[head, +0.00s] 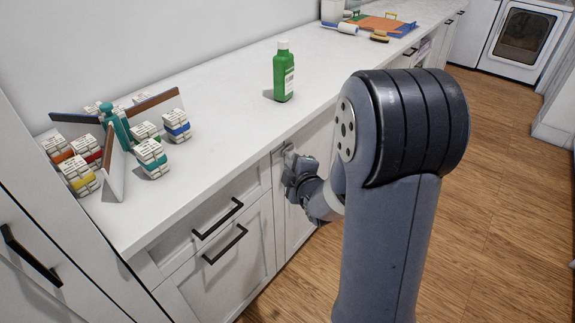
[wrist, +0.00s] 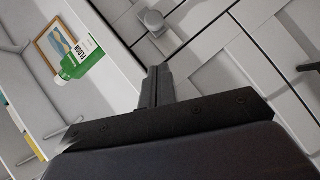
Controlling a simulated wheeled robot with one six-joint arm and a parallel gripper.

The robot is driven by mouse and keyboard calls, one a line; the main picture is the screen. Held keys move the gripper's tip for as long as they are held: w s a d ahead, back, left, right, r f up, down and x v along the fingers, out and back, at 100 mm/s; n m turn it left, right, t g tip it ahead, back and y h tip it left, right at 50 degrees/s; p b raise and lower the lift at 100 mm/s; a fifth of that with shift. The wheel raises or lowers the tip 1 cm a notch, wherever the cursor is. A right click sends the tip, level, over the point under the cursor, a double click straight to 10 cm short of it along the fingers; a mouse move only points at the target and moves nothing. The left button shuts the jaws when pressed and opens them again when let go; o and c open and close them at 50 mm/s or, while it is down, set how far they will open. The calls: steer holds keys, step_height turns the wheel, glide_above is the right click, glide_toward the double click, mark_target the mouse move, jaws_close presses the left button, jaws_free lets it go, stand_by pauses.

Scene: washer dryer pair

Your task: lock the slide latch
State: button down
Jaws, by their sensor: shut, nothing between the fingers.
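The slide latch (head: 279,152) is a small grey metal piece at the top of a white cabinet front, just under the counter edge. In the head view my gripper (head: 289,160) is right in front of it and hides part of it. The fingertips look apart from the knob in the wrist view. I cannot tell how far the latch is slid.
A green bottle (head: 284,72) stands on the white counter (head: 215,95) above the cabinet. Several small labelled boxes (head: 151,158) and a divider stand at the left. Drawers with black handles (head: 218,219) are left of the latch. The wooden floor (head: 490,200) is clear.

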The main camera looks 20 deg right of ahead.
steer(key=shift+v, duration=2.95)
steer(key=x, duration=1.1)
steer(key=shift+d+f, duration=0.15)
steer(key=shift+d, duration=0.25)
